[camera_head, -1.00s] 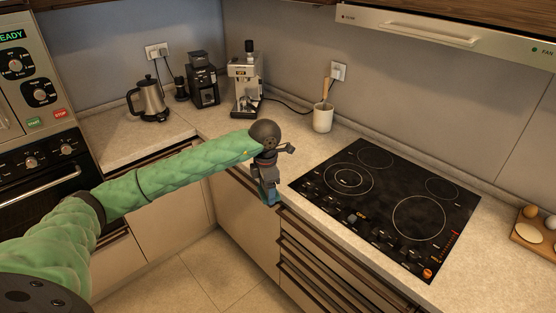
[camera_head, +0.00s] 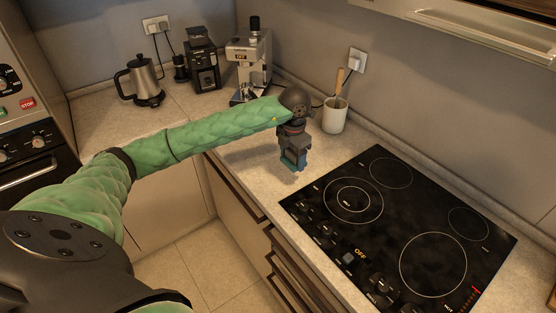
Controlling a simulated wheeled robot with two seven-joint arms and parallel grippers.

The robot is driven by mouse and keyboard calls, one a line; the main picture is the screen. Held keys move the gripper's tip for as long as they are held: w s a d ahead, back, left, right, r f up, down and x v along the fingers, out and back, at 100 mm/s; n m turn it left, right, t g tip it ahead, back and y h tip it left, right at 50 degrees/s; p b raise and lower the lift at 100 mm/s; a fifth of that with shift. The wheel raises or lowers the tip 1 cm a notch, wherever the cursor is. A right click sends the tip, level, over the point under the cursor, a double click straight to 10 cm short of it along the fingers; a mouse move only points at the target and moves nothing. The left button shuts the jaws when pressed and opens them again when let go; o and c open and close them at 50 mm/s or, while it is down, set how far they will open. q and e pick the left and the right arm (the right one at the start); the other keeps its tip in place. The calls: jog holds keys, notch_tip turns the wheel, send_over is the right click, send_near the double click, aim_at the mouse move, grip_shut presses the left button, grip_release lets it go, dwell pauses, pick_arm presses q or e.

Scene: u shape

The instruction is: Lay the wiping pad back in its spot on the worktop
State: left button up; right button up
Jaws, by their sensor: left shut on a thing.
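My left gripper (camera_head: 293,160) reaches in on the green arm and points down over the worktop (camera_head: 245,158), between the coffee machine and the cooktop. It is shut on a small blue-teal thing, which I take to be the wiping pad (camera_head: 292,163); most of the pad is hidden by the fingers. I cannot tell whether the pad touches the worktop or hangs just above it. My right gripper is not in view.
The black cooktop (camera_head: 400,225) lies just right of the gripper. A white utensil crock (camera_head: 335,115) stands behind it. The espresso machine (camera_head: 250,62), a grinder (camera_head: 203,62) and a kettle (camera_head: 143,82) stand along the back. Bare worktop lies left of the gripper.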

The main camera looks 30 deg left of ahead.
pick_arm(q)
jog(key=b, duration=0.2)
send_over(269, 169)
jog(key=d, duration=0.1)
notch_tip(269, 169, down, 6)
jog(key=shift+s+f, duration=0.1)
jog(key=shift+f, duration=0.05)
jog(key=shift+a+f, duration=0.25)
jog(key=shift+a, duration=0.2)
jog(key=shift+f+b, duration=0.35)
jog(key=shift+f, duration=1.65)
jog(key=o, duration=0.9)
jog(key=shift+o, duration=0.2)
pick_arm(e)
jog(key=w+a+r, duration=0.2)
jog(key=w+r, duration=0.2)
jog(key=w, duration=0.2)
pick_arm(q)
notch_tip(269, 169, up, 12)
jog(key=p, duration=0.2)
jog(key=shift+p, duration=0.3)
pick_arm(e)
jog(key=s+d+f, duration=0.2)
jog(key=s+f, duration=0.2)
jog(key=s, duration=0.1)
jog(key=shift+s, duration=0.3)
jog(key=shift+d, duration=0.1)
